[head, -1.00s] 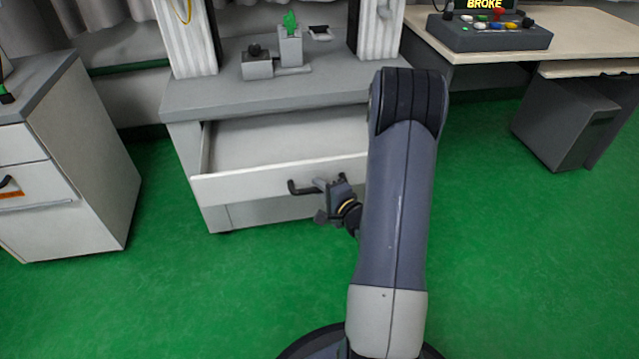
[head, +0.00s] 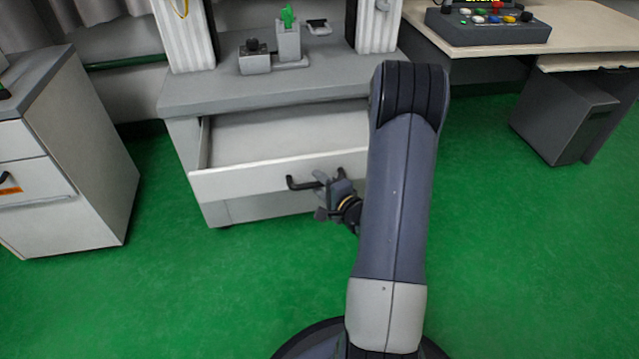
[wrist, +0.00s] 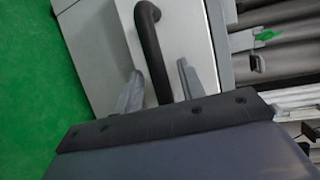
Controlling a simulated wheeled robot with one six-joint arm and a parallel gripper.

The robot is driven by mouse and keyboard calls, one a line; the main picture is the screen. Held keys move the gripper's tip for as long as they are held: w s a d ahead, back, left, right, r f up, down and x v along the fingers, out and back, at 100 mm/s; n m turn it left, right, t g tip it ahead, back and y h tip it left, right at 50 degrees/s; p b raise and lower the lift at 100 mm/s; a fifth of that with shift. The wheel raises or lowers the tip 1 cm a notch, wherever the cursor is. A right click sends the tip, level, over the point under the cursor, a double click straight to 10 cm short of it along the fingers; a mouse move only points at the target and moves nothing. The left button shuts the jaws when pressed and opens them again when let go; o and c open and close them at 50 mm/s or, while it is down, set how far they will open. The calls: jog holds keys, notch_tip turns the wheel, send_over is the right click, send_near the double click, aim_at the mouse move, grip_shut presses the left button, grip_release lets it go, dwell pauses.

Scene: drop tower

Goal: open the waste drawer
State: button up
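The drawer (head: 270,178) under the grey tower bench stands pulled out in the head view, and its visible inside looks empty. Its black bar handle (head: 303,185) is on the front panel. My gripper (head: 322,196) is at the right part of this handle. In the wrist view the handle (wrist: 152,40) runs between the two grey fingers of my gripper (wrist: 160,88). A gap shows on each side of the handle, so the fingers are open around it. The handle's right end is partly hidden by my gripper in the head view.
The bench top (head: 200,92) carries a small grey fixture with a green piece (head: 288,15). A cabinet (head: 85,170) with an orange-labelled drawer stands at left. A desk (head: 590,30) with a button panel (head: 490,24) is at right. Green floor (head: 510,270) is clear in front.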

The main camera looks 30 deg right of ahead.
jog(key=p+v, duration=0.2)
jog(key=v, duration=0.8)
jog(key=shift+s+f, duration=0.1)
jog(key=b+x, duration=0.2)
jog(key=x, duration=0.8)
jog(key=shift+w, duration=0.55)
